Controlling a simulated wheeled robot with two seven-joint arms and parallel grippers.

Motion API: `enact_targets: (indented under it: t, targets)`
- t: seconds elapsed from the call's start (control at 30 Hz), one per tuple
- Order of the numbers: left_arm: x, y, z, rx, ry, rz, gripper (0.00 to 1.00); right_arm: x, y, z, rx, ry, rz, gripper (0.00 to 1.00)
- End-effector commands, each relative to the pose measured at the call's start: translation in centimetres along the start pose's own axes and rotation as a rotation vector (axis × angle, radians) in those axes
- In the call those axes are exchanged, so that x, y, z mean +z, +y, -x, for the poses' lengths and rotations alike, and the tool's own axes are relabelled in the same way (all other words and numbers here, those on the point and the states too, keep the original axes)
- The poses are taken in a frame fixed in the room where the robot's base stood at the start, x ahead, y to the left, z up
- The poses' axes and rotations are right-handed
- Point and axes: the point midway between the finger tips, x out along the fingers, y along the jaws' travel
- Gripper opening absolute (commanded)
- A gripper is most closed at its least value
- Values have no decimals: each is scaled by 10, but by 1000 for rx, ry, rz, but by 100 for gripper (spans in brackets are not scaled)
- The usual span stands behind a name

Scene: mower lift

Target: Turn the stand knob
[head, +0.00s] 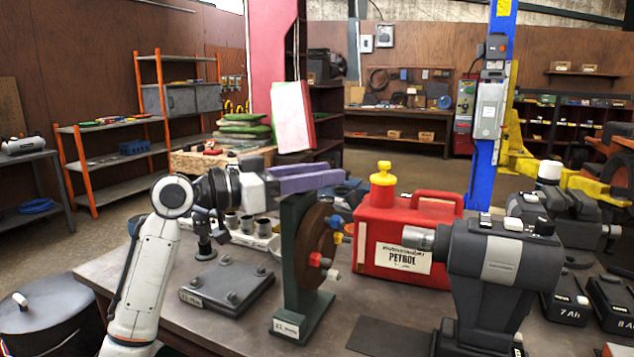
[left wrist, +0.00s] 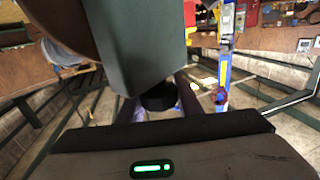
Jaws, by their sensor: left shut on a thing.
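The dark green stand (head: 292,235) stands upright on the workbench, with a brown wheel (head: 313,235) on its right side that carries small coloured knobs. My left gripper (head: 312,178) reaches in from the left with its purple fingers at the top of the stand. In the left wrist view the black stand knob (left wrist: 158,97) shows on the stand (left wrist: 135,45), between the two fingers of my left gripper (left wrist: 160,95), which is shut on it. In the head view the fingers hide this knob. My right gripper is not in view.
A red petrol can (head: 400,230) with a yellow cap stands right of the stand. A grey machine (head: 505,260) stands at the front right. A dark plate with bolts (head: 228,287) lies left of the stand. Batteries (head: 566,300) lie at the right.

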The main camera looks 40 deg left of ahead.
Motion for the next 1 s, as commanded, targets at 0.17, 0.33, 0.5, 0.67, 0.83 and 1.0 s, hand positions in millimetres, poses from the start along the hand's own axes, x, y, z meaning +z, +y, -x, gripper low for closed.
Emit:
enact_targets:
  t: [0.17,0.33,0.5,0.67,0.83,1.0]
  targets:
    - [2,1,0,65,-1,0,10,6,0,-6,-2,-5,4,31]
    - [1,3,0,98,-1,1,10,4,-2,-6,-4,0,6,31]
    - [1,4,0,108,-1,3,10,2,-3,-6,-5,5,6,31]
    - [1,4,0,108,-2,4,10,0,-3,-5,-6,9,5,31]
    - [1,4,-1,108,-2,4,40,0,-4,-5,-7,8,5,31]
    - [1,4,0,108,-2,3,50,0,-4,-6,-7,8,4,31]
